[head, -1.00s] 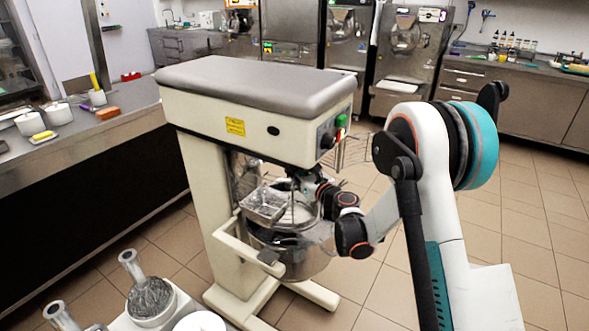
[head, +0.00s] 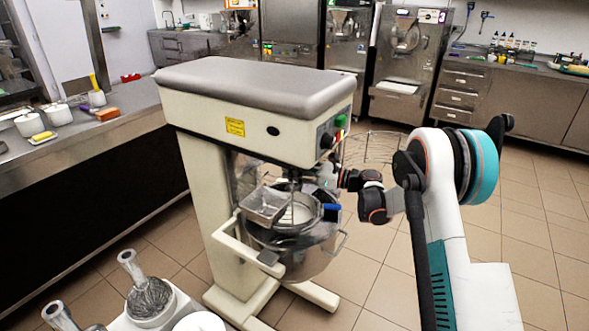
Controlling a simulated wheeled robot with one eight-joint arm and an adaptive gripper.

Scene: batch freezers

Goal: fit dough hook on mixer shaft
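The mixer (head: 240,115) is a large cream machine with a grey top cover. Its shaft (head: 292,184) points down from the head over the steel bowl (head: 290,258). My gripper (head: 326,188) is at the right side of the shaft, under the mixer head and above the bowl's rim. It is small and dark here, and I cannot tell whether it is open or shut. A small blue part (head: 332,212) shows just below it. I cannot make out the dough hook; whether it is on the shaft or in my gripper is unclear.
The wire guard (head: 370,147) stands out to the right of the mixer head. A metal chute (head: 264,205) sits at the bowl's left rim. The counter (head: 75,133) is left; open floor is right.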

